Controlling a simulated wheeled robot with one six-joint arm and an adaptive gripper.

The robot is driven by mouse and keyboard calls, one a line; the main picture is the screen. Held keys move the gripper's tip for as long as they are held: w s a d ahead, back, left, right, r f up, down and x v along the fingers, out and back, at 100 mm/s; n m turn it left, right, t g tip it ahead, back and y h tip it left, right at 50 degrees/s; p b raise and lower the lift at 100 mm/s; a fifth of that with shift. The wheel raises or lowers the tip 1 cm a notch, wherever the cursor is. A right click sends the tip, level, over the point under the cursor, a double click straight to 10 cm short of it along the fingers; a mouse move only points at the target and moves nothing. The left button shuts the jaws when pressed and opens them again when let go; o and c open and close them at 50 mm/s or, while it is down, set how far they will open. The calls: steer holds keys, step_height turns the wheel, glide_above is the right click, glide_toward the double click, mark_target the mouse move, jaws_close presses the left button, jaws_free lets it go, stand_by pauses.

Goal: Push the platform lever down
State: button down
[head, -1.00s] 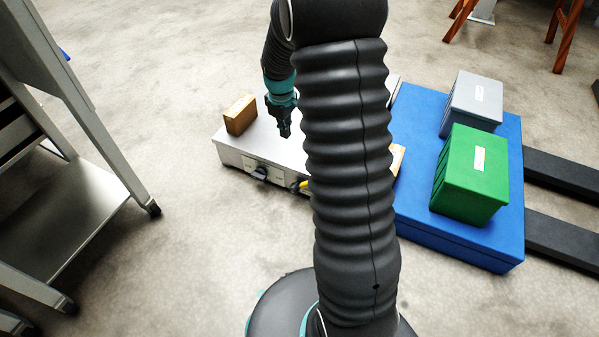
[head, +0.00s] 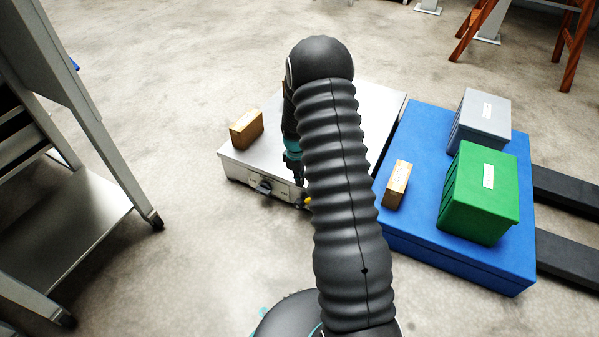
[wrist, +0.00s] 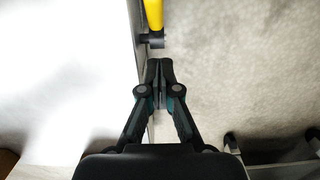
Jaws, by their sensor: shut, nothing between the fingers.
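The platform lever shows in the wrist view as a yellow handle (wrist: 154,14) with a dark pivot at its lower end, beside the white platform's edge. In the head view a small yellow part of the lever (head: 308,201) shows at the platform's front, mostly hidden by my arm. The platform (head: 236,166) is a low, flat, light metal box on the floor. My gripper (wrist: 159,64) is shut and empty. Its tips are just short of the lever's pivot in the wrist view; I cannot tell whether they touch. In the head view my gripper (head: 298,182) is at the platform's front edge, partly hidden.
A wooden block (head: 247,129) lies on the platform. A blue base (head: 400,232) to the right carries another wooden block (head: 397,184), a green bin (head: 478,195) and a grey bin (head: 481,122). A metal rack (head: 85,225) stands at left. Floor between rack and platform is clear.

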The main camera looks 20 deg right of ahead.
glide_above(306, 200)
step_height(306, 200, down, 4)
steer(key=shift+f, duration=0.1)
steer(key=shift+s+d+f, duration=0.2)
steer(key=shift+f, duration=0.05)
steer(key=shift+s+d+b, duration=0.1)
steer(key=shift+s+b, duration=0.05)
steer(key=shift+b, duration=0.15)
steer(key=shift+s+d+f+b, duration=0.35)
steer(key=shift+s+d+f, duration=0.3)
steer(key=shift+s, duration=0.15)
steer(key=shift+s+d+f+b, duration=0.4)
steer(key=shift+s+d+f, duration=0.15)
steer(key=shift+s+f, duration=0.25)
steer(key=shift+s+d+f+b, duration=0.25)
steer(key=shift+f, duration=0.35)
steer(key=shift+s+d+f+b, duration=0.2)
steer(key=shift+s+f+b, duration=0.1)
steer(key=shift+f, duration=0.3)
steer(key=shift+s+d+f+b, duration=0.25)
steer(key=shift+f, duration=0.35)
